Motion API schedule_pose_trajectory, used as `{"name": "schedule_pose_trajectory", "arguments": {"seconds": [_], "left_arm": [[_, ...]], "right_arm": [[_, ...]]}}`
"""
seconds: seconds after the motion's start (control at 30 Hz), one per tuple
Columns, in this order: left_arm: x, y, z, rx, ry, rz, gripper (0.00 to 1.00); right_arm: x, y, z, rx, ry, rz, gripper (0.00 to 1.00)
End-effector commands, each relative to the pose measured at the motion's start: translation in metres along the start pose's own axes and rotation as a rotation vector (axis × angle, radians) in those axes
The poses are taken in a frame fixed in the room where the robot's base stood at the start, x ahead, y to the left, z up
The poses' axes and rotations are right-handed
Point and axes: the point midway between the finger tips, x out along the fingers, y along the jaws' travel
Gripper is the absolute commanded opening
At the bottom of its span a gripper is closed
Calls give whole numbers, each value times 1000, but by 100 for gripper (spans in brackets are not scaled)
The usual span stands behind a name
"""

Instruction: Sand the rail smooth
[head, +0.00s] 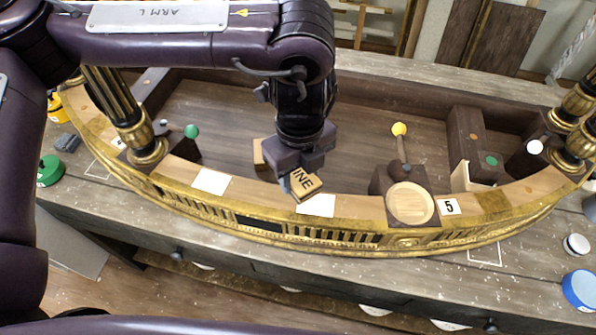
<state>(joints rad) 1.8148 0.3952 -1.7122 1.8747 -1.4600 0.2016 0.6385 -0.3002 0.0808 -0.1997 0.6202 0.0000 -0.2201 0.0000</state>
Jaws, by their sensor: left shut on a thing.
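The rail (258,196) is the curved front top of the gilt console, with bare pale wood and a gilt moulded edge. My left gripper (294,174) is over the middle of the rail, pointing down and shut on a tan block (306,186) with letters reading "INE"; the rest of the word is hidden. The block is tilted in view and overlaps a white patch (317,206) on the rail. I cannot tell whether it touches the wood. Another white patch (211,181) lies further left. My right gripper is not in view.
Gilt columns (133,128) rise at both ends of the rail. A round wooden disc (410,203) and a "5" card (449,207) are on its right part. Behind are a yellow-knobbed lever (401,143), a green-knobbed one (191,132) and a dark box (465,140).

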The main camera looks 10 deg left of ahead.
Motion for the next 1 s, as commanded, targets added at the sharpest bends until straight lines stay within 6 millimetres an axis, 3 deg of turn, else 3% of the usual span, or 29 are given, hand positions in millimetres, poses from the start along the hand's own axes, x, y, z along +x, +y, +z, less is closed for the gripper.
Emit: {"name": "schedule_pose_trajectory", "arguments": {"seconds": [0.33,1.0], "left_arm": [[-22,-4,1,3,0,-1,16],[-23,-4,1,4,0,-1,16]], "right_arm": [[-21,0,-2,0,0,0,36],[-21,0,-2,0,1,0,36]]}}
